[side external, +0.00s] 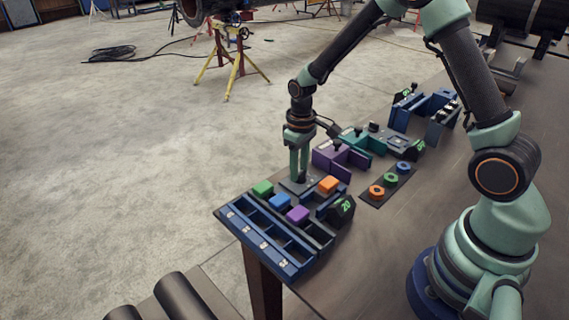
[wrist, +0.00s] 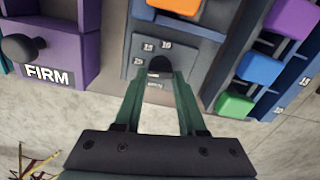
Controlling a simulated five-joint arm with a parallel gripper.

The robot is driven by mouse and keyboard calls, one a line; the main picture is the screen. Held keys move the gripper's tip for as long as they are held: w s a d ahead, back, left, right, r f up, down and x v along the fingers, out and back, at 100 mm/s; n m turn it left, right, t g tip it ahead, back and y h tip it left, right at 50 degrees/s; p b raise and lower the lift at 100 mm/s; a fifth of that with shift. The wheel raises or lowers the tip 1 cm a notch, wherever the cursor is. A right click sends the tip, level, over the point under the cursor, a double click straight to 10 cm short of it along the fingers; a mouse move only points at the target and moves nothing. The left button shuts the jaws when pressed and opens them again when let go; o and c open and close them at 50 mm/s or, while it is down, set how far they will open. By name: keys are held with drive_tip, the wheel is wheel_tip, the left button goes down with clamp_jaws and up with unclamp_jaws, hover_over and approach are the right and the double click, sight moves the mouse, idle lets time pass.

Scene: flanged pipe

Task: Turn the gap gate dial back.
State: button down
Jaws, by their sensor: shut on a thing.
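The gap gate dial (wrist: 160,64) is a small dark knob on a grey plate (wrist: 185,50) with small number labels around it; the clearest seem to read 15 and 10. My gripper (wrist: 160,76) is shut on the dial, with one green finger on each side of it. In the side external view my gripper (side external: 299,178) points straight down onto the grey plate at the back of the blue tray, and its fingers hide most of the dial. A dark box (side external: 342,210) beside the tray shows a green 20.
A purple fixture (side external: 330,157), marked FIRM in the wrist view (wrist: 55,50), stands beyond. A board with several rings (side external: 389,180) lies to the right.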

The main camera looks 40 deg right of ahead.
drive_tip(key=n, duration=0.4)
drive_tip(key=shift+s+a+n, duration=0.1)
drive_tip(key=shift+n, duration=1.8)
drive_tip(key=shift+c, duration=2.4)
unclamp_jaws()
wheel_tip(320, 180, up, 12)
drive_tip(key=shift+r, duration=0.15)
